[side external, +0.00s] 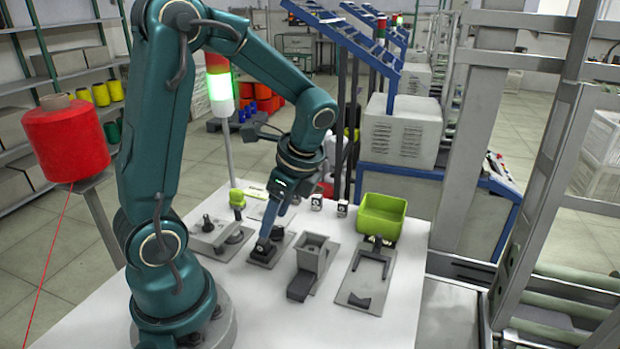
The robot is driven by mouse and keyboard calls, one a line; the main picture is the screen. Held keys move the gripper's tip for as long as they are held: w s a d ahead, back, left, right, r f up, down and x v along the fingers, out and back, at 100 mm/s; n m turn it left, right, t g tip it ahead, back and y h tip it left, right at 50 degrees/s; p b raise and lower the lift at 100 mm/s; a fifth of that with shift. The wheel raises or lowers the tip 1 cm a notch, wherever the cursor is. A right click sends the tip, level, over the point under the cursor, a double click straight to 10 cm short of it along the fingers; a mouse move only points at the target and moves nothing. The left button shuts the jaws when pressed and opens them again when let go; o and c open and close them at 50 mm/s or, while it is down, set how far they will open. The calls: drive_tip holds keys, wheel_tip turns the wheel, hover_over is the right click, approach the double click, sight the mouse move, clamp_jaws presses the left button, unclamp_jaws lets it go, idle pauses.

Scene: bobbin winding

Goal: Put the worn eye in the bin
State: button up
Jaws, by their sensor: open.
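The lime-green open bin (381,227) stands at the back right of the white table, behind a grey forked fixture. My gripper (266,239) points down at a small black block (262,254) on a dark plate left of the table's middle. The gripper is open, its fingertips close to the top of the block; I cannot tell if they touch it. The bin is well to the right of my gripper. I cannot make out the worn eye for certain; it is too small or hidden by the gripper.
A grey box with a chute (313,252) stands between my gripper and the bin. The forked fixture (365,282) lies in front of the bin. Two small marked cubes (342,208) sit near the back edge. A grey fixture (222,240) with knobs is at left. The front right table is clear.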

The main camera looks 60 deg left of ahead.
sight(263, 241)
drive_tip(key=shift+s+a+f+g, duration=0.2)
drive_tip(key=shift+s+f+g, duration=0.2)
drive_tip(key=shift+f, duration=0.3)
drive_tip(key=shift+x, duration=2.35)
clamp_jaws()
